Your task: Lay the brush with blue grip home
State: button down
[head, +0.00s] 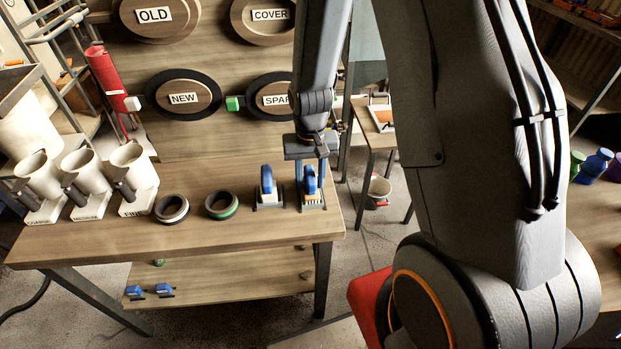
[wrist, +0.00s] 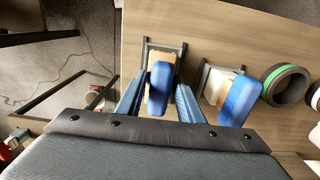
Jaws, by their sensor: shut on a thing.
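My gripper (head: 312,184) points down at the right end of the workbench. It is shut on a blue-grip brush (head: 310,181) with pale bristles. This brush also shows between my fingers in the wrist view (wrist: 160,88). It is in or just above a dark open frame (wrist: 178,47); I cannot tell whether it touches. A second blue-grip brush (head: 267,184) stands just left of it in another dark frame (head: 268,206). That second brush shows to the right in the wrist view (wrist: 239,100), on a similar frame (wrist: 203,83).
On the bench (head: 110,239) are a dark ring (head: 158,216), a green-banded ring (head: 221,215) and three pale cups (head: 129,164) on stands. Boards labelled OLD, COVER, NEW stand behind. Small blue items (head: 163,290) lie on the lower shelf. The bench's right edge is close to my gripper.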

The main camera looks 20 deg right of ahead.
jog(key=shift+f, duration=0.4)
jog(key=c, duration=1.1)
grip_release()
jog(key=shift+r, duration=0.1)
jog(key=shift+r+b, duration=1)
jog(key=shift+r, duration=2.85)
jog(key=s+r, duration=0.2)
jog(key=s, duration=0.1)
jog(key=s+r+n+t, duration=0.1)
jog(key=s, duration=0.3)
jog(key=s+r+n+b, duration=0.1)
jog(key=s+r, duration=0.1)
jog(key=s, duration=0.1)
jog(key=shift+s+r, duration=0.3)
jog(key=shift+r, duration=0.05)
